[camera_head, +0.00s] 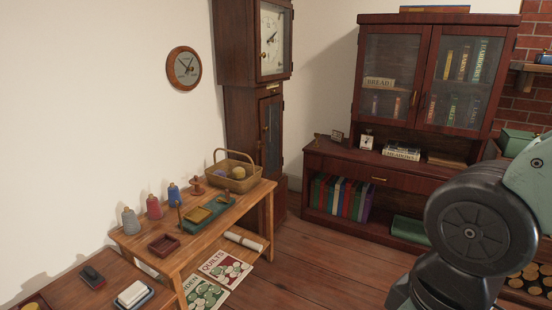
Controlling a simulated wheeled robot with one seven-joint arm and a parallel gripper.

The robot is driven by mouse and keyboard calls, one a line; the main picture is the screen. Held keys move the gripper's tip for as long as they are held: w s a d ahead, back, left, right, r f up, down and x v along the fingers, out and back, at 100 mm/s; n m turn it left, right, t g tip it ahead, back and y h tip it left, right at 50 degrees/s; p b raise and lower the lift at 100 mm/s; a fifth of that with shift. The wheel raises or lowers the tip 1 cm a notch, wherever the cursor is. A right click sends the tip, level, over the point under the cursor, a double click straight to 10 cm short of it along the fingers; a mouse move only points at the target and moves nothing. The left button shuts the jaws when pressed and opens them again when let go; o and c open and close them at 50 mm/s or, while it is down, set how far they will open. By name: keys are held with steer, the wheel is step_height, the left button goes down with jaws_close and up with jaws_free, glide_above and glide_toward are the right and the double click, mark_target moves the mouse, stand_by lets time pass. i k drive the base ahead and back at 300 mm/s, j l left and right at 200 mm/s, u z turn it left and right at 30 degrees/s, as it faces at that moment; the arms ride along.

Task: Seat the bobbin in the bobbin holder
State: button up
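A wooden table (143,239) against the wall carries sewing goods. Three cone-shaped spools of thread stand upright along its back: a grey spool (131,222), a red spool (154,208) and a blue spool (174,196). A small red-brown turned piece (196,187) stands to their right. A green tray (196,227) in front bears a tan piece (199,214) and a dark upright peg. I cannot tell for certain which of these is the bobbin or the bobbin holder. My gripper is out of view; only part of my arm shows at the right.
A wicker basket (233,183) and a small dark red tray (163,246) share the table. A lower surface with a white block (133,294) is at bottom left. A tall clock (250,110) and a glazed cabinet (412,160) stand behind. Open floor (320,257) lies right of the table.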

mark_target(198, 215)
steer(key=i+z, duration=0.25)
steer(key=i, duration=1.45)
steer(key=i+u, duration=0.35)
steer(key=i+l+u, duration=0.15)
steer(key=i+u, duration=0.45)
steer(key=u, duration=0.25)
steer(key=i+l+u, duration=0.15)
steer(key=u, duration=0.35)
steer(key=i+l+u, duration=0.2)
steer(key=u, duration=0.3)
steer(key=i+l+u, duration=0.2)
steer(key=u, duration=0.3)
steer(key=i+l+u, duration=0.1)
steer(key=l+u, duration=0.15)
steer(key=i+l+u, duration=0.1)
steer(key=l+u, duration=0.15)
